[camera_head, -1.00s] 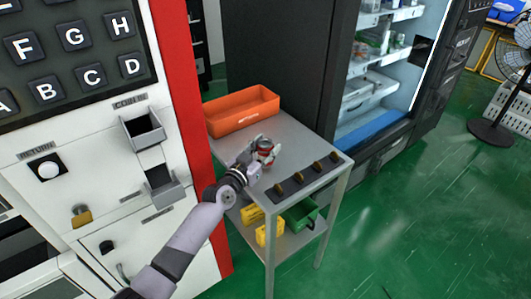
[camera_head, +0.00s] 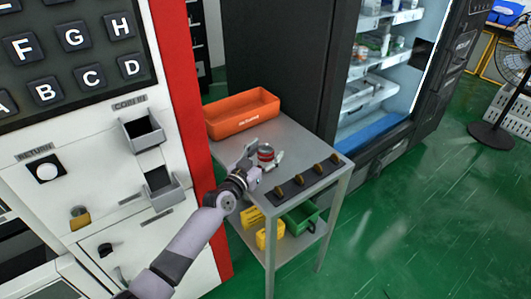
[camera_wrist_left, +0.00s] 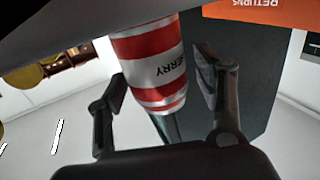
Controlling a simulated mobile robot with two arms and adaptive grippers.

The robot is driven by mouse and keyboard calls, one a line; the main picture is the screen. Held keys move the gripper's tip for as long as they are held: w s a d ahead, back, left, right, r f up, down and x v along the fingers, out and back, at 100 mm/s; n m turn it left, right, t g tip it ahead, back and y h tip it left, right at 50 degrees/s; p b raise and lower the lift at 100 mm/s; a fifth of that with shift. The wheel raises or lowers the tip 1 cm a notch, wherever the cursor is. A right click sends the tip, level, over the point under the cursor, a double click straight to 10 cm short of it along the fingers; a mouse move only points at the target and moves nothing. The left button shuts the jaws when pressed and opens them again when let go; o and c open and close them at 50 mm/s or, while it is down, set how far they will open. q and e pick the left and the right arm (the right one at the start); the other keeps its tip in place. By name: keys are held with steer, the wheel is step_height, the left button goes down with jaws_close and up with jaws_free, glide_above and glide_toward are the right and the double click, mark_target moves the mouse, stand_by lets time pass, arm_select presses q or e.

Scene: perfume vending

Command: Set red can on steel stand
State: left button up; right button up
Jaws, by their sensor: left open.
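The red can (camera_head: 266,153), with white bands, stands upright on the grey top of the steel stand (camera_head: 305,142). My left gripper (camera_head: 265,155) is open around the can, one finger to each side. In the left wrist view, which looks upside down, the can (camera_wrist_left: 153,68) is between the spread fingers of the gripper (camera_wrist_left: 160,88). Gaps show between the can and both fingers there. The can's far side is hidden. My right gripper is not in view.
An orange bin (camera_head: 242,113) sits at the back of the stand. A dark strip with several small brown pieces (camera_head: 300,180) lies along the front edge. A green bin (camera_head: 300,216) and yellow containers (camera_head: 268,235) are on the lower shelf. The red-edged vending machine (camera_head: 183,95) is close on the left.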

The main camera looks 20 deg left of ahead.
arm_select(q)
steer(key=shift+r, duration=0.15)
steer(key=v, duration=1.2)
steer(key=shift+p, duration=0.35)
